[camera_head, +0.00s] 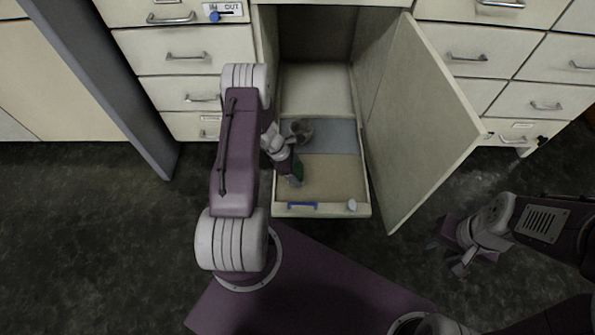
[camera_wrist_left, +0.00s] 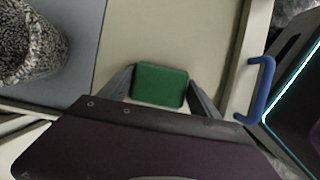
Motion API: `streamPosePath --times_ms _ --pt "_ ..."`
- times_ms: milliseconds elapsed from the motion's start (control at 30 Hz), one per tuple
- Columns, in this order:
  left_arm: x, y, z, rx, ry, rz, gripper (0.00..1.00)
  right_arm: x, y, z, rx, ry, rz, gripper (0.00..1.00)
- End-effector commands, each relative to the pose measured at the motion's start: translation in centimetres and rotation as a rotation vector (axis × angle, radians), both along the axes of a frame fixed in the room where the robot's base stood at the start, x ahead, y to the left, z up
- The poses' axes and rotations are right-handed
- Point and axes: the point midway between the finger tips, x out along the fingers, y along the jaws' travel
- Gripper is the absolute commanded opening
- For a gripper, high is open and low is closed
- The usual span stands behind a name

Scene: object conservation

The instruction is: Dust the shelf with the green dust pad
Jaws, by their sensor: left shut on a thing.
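The green dust pad (camera_wrist_left: 159,86) sits between the two fingers of my left gripper (camera_wrist_left: 160,88) in the left wrist view, and the gripper is shut on it. In the head view the pad (camera_head: 298,170) is mostly hidden behind the gripper. The shelf (camera_head: 325,185) is a pulled-out beige tray with a blue-grey strip (camera_head: 335,138) across it. My left gripper is over its front left part; I cannot tell whether the pad touches the surface. My right gripper (camera_head: 461,262) is empty, its fingers apart, at the lower right, away from the shelf.
A speckled grey pot (camera_head: 303,130) stands on the blue-grey strip; it also shows in the left wrist view (camera_wrist_left: 28,42). An open cabinet door (camera_head: 425,125) stands to the right.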

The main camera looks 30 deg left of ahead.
Motion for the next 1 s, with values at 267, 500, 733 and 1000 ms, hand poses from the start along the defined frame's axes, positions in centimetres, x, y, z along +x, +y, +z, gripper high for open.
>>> streamPosePath --times_ms 267,500,733,1000 --pt "-0.1 0.3 2.6 0.002 -0.001 -0.007 0.34 0.0 0.0 1.9 0.000 0.000 0.000 0.36" --pt "-0.1 0.3 4.9 0.000 0.000 -0.012 0.34 0.0 0.0 4.0 0.000 0.000 0.000 0.36" --pt "-0.1 0.4 7.0 0.000 0.000 -0.015 0.34 0.0 0.0 5.9 0.000 0.000 0.000 0.36" --pt "-0.1 0.4 8.4 0.000 0.000 -0.020 0.34 0.0 0.0 7.3 0.000 0.000 0.000 0.36"
